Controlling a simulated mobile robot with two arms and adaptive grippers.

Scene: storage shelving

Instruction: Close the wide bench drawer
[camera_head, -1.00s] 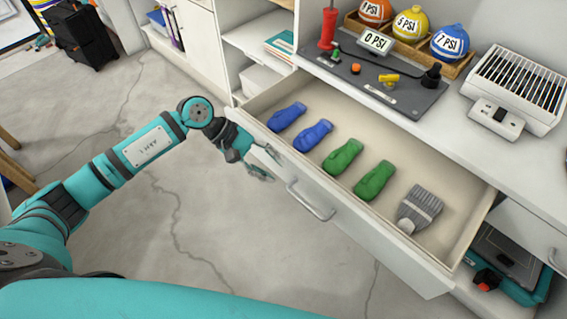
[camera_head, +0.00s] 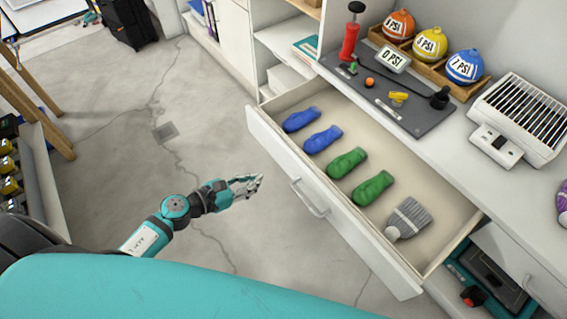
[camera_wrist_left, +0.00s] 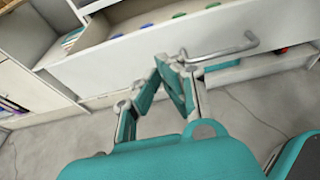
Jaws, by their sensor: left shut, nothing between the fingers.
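The wide bench drawer (camera_head: 333,205) is pulled out from the white bench, with a metal bar handle (camera_head: 309,198) on its front. In the left wrist view the drawer front (camera_wrist_left: 120,64) and handle (camera_wrist_left: 222,52) show beyond the gripper's fingers (camera_wrist_left: 175,62). My right gripper is not in view.
The bench top holds a dark panel with a pump (camera_head: 351,32), several labelled balls (camera_head: 429,45) and a white heater (camera_head: 517,118). A teal case (camera_head: 480,285) sits under the bench at right. Open concrete floor (camera_head: 200,110) lies left of the drawer.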

